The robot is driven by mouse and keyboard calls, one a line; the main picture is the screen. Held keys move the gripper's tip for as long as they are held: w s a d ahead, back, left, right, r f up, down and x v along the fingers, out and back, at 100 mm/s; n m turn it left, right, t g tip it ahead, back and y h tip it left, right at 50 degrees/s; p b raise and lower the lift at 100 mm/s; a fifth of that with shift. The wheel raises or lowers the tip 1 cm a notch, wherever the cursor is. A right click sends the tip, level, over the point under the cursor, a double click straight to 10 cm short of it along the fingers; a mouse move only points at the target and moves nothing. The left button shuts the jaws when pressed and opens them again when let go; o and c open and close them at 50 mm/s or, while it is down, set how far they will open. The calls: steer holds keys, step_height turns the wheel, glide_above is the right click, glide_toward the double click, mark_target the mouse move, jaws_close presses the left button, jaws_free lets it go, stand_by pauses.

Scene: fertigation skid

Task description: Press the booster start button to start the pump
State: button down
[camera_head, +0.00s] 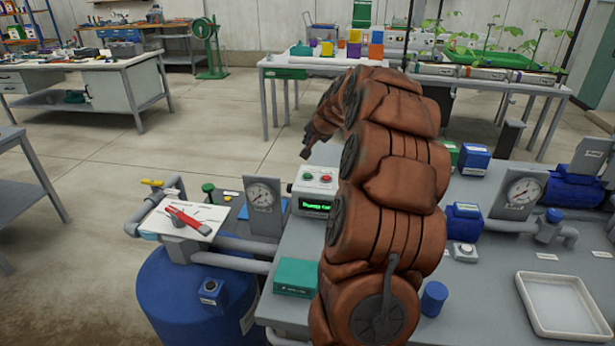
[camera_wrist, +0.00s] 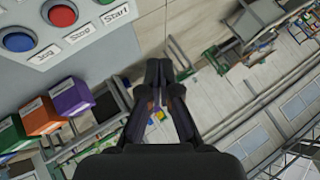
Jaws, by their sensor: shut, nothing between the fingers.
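The control box (camera_head: 316,183) with small red and green buttons on top and a lit green display stands left of my arm on the grey skid top. In the wrist view a grey button panel (camera_wrist: 85,45) fills the upper left. It bears a blue button (camera_wrist: 18,41) labelled Jog, a red button (camera_wrist: 62,15) labelled Stop and, cut by the top edge, a green button (camera_wrist: 104,2) by the label Start. My gripper (camera_wrist: 160,70) is shut and empty, to the right of the panel and apart from it in that view. In the head view its tip (camera_head: 307,150) shows behind the box.
A pressure gauge (camera_head: 262,203) stands left of the box, and a teal box (camera_head: 296,277) lies in front. A blue tank (camera_head: 190,300) with pipes is at the lower left. A white tray (camera_head: 562,305) lies at right. Open floor (camera_head: 200,120) lies behind.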

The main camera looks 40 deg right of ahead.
mark_target(309, 176)
steer(key=shift+f, duration=0.1)
steer(key=shift+f+b, duration=2.15)
steer(key=shift+f, duration=2.25)
steer(key=shift+a+f, duration=0.1)
steer(key=shift+f, duration=0.3)
steer(key=shift+f+b, duration=0.35)
steer(key=shift+b, duration=0.1)
steer(key=shift+r+p, duration=0.35)
steer(key=shift+r, duration=0.45)
steer(key=shift+r, duration=0.1)
